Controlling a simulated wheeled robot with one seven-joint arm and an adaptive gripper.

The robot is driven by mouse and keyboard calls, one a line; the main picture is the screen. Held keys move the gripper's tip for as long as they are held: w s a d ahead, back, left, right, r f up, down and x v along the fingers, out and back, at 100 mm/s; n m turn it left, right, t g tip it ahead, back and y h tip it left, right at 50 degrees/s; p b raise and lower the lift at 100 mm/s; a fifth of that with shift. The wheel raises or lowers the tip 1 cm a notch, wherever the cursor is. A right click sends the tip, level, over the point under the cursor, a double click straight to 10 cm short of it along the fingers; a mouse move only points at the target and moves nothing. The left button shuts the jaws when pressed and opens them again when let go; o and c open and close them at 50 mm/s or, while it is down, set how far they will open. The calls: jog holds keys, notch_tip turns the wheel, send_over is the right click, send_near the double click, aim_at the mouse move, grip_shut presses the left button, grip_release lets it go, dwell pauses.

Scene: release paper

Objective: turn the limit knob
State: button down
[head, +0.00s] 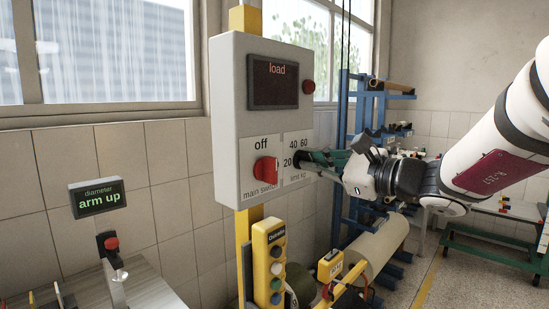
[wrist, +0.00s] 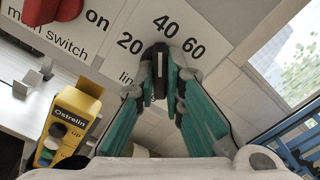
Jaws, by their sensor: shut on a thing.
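The limit knob (wrist: 160,72) is a dark knob with a white pointer line on the grey control box (head: 225,120). In the wrist view the marks 20, 40 and 60 stand around it, and the pointer line runs roughly up and down the picture. My gripper (wrist: 161,85) is shut on the knob, one green-padded finger on each side.
A red main switch (head: 265,170) sits left of the knob, by the word "off". A dark display (head: 274,83) reads "load". A yellow button box (head: 268,262) hangs below. A small screen (head: 97,197) reads "arm up". Blue racks (head: 345,130) stand behind.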

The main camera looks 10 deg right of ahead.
jog(key=shift+s+f+m+p, duration=0.1)
jog(key=shift+m+p, duration=1.6)
jog(key=shift+m, duration=1.55)
jog(key=shift+f+m+p, duration=0.1)
jog(key=shift+m+p, duration=1.6)
jog(key=shift+m, duration=1.55)
jog(key=c, duration=1.7)
grip_release()
jog(key=shift+r, duration=0.1)
jog(key=v, duration=1.2)
